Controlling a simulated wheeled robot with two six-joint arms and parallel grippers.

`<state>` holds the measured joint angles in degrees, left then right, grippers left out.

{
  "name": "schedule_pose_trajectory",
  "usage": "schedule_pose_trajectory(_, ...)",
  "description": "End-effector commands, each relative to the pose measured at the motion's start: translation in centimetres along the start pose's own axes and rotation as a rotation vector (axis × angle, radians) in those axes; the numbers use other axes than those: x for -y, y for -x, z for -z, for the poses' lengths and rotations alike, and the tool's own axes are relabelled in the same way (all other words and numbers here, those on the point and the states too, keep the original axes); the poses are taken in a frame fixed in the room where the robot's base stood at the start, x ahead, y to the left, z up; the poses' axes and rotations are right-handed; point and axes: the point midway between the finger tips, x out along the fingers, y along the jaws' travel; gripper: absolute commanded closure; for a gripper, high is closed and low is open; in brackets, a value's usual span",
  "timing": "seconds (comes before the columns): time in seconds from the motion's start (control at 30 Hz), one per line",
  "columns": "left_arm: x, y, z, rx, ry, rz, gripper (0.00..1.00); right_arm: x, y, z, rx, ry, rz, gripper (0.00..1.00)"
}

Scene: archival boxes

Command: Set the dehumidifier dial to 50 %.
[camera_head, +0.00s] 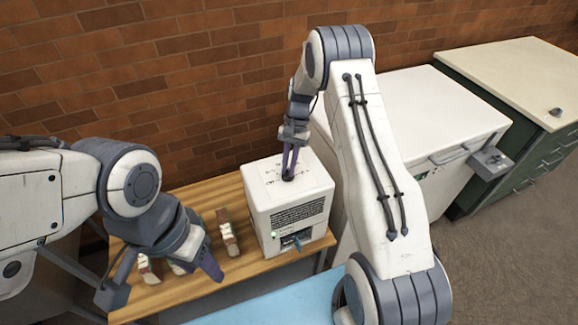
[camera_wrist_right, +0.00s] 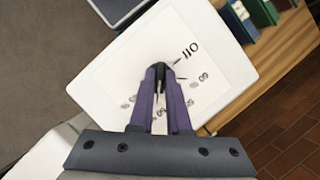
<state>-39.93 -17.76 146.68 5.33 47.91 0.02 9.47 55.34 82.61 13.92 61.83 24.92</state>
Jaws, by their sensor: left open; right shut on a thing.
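The dehumidifier (camera_head: 262,215) is a white box standing upright on the wooden bench. Its top panel carries printed marks, which also show on the white top in the right wrist view (camera_wrist_right: 110,75); most are too small or partly covered to read surely. My right gripper (camera_head: 288,177) points down onto the top panel. In the right wrist view its purple fingers (camera_wrist_right: 158,70) are shut close together on the small dial, which they mostly hide, so the dial's setting cannot be read. My left gripper (camera_head: 208,265) is open, low over the bench, left of the dehumidifier and apart from it.
Small upright items (camera_head: 228,235) stand on the wooden bench (camera_head: 195,293) left of the dehumidifier. A white chest with a latch (camera_head: 430,115) stands to the right. A light blue surface (camera_head: 285,305) lies in front. A brick wall (camera_head: 200,80) closes the back.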

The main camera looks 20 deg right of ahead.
Motion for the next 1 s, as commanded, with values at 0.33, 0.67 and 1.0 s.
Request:
schedule_pose_trajectory(0.33, 0.0, 0.0, 0.0, 0.000, 0.000, 0.000, 0.50, 0.0, 0.1, 0.0, -0.002, 0.001, 0.001, 0.55)
schedule_pose_trajectory(0.67, 0.1, -1.0, -0.1, 0.000, 0.000, 0.000, 0.50, 0.1, 2.9, 0.2, -0.007, 0.002, 0.004, 0.55)
schedule_pose_trajectory(1.0, 0.2, -2.2, -0.1, 0.000, -0.001, 0.000, 0.50, 0.1, 9.2, 0.2, -0.005, 0.001, 0.003, 0.55)
